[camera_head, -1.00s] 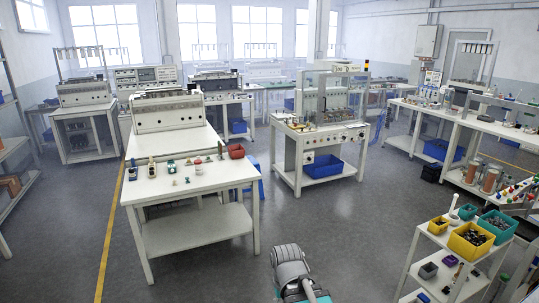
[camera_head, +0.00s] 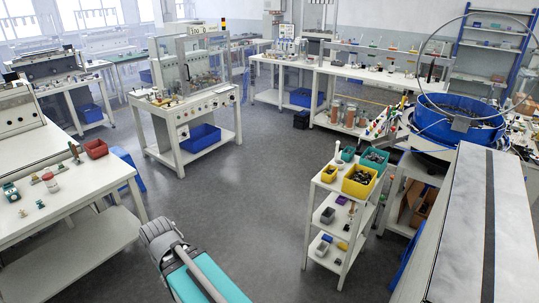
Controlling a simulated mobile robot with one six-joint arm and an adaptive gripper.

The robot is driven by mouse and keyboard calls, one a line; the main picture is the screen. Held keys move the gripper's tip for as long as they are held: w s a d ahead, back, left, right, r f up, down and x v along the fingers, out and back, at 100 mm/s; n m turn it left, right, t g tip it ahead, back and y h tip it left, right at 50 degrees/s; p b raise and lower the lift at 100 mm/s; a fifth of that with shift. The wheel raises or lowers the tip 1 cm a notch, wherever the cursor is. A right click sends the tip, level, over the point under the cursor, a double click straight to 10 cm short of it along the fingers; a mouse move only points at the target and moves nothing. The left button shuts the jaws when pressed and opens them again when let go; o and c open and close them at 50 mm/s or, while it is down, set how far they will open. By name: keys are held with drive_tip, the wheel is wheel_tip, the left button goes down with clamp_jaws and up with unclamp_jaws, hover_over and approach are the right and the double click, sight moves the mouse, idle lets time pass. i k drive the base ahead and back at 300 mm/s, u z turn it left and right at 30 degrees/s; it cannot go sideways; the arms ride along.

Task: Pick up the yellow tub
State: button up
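A yellow tub (camera_head: 359,188) holding dark parts sits on the top shelf of a small white cart, right of centre. A smaller yellow container (camera_head: 329,174) stands just left of it on the same shelf. A teal tub (camera_head: 375,159) with dark contents is right behind the larger yellow tub. My arm shows at the bottom left of centre, well apart from the cart. My gripper itself is not in view.
The white cart (camera_head: 325,261) has lower shelves with small bins. A large blue bowl (camera_head: 456,131) and a long pale surface (camera_head: 465,240) stand to its right. A white table (camera_head: 75,178) is at left. Grey floor (camera_head: 235,215) is open between table and cart.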

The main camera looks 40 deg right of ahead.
sight(330, 173)
drive_tip(key=i, duration=2.6)
drive_tip(key=z, duration=1.5)
drive_tip(key=i, duration=0.4)
drive_tip(key=u, duration=0.1)
